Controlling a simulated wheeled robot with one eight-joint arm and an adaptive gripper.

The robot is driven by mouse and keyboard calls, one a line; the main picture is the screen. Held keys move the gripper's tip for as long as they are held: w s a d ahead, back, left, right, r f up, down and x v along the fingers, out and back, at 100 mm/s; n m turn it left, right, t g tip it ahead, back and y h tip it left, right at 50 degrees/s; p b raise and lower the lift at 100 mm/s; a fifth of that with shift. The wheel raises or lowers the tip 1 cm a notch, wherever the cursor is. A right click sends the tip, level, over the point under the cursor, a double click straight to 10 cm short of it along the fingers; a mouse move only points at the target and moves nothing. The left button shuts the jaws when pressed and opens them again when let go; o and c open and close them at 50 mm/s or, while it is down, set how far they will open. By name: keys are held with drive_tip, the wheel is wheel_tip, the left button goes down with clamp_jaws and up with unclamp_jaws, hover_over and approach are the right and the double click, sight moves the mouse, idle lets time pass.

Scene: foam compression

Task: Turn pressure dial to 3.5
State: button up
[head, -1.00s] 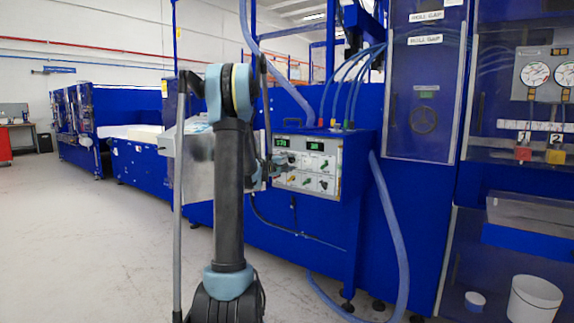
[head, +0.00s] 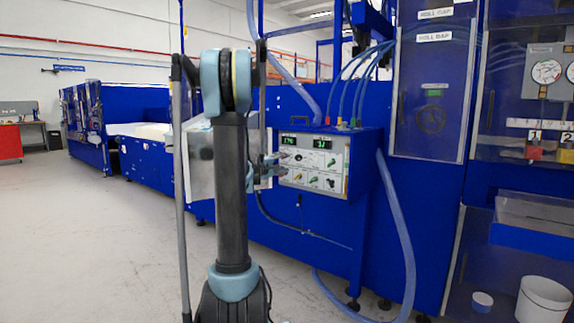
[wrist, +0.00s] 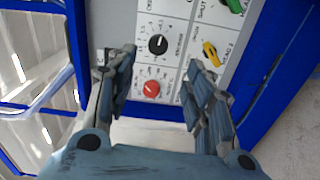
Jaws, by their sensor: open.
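The control panel (head: 314,164) is a pale face on a blue box, with two green displays; the left seems to read 176, the right about 3.1. In the wrist view a red dial (wrist: 151,88) and a black dial (wrist: 158,45) have printed scales around them. Their labels are too blurred to tell which is pressure. My gripper (wrist: 161,62) is open, its two fingers on either side of the dials, apart from the red one. In the head view my gripper (head: 270,168) is at the panel's left edge, partly hidden by my arm.
A white bucket (head: 542,300) stands at lower right.

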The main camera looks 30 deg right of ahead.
sight(297, 158)
drive_tip(key=shift+v, duration=1)
drive_tip(key=s+a+m, duration=0.2)
drive_tip(key=a+m, duration=0.2)
drive_tip(key=m, duration=0.3)
drive_tip(key=x, duration=1.7)
drive_tip(key=shift+w+d+r, duration=0.1)
drive_tip(key=shift+w+d, duration=0.05)
drive_tip(key=shift+w, duration=0.1)
drive_tip(key=c, duration=1.1)
